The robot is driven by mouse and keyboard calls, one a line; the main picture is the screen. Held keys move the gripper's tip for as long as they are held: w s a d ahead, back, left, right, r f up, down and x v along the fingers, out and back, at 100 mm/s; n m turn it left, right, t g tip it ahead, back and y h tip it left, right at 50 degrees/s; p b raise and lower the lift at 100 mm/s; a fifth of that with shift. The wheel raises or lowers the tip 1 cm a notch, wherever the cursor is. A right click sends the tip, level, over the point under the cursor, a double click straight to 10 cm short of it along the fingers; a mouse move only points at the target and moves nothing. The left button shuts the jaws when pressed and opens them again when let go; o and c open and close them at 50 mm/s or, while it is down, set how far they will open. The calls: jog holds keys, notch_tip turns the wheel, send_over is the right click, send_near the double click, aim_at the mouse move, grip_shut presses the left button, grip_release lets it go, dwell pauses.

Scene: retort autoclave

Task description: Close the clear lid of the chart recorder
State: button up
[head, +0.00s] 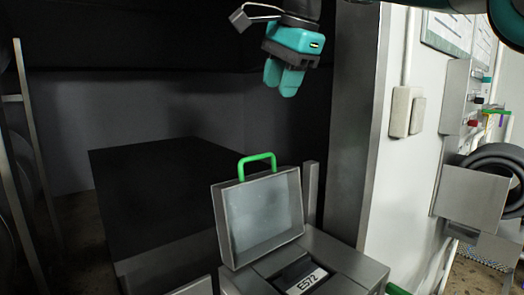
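The chart recorder (345,262) is a grey metal box at the bottom centre, with a dark insert and a white label reading E572 on top. Its clear lid (265,217) stands open, nearly upright at the back left of the box. The lid has a light metal frame and a green handle (257,160) on its upper edge. My gripper (283,80) hangs above and slightly right of the lid, clearly apart from it. Its teal fingers point down and overlap in this view, so their gap cannot be judged. Nothing shows held in them.
A large black block (150,190) stands left of the lid. A grey post (355,140) and a white wall with a switch box (401,111) are at the right. A control panel (466,97) is farther right. The space between gripper and lid looks clear.

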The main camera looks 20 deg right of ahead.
jog(key=b, duration=1.2)
send_over(261, 175)
notch_tip(261, 175, down, 14)
jog(key=shift+f, duration=0.1)
jog(key=shift+p, duration=0.3)
grip_shut()
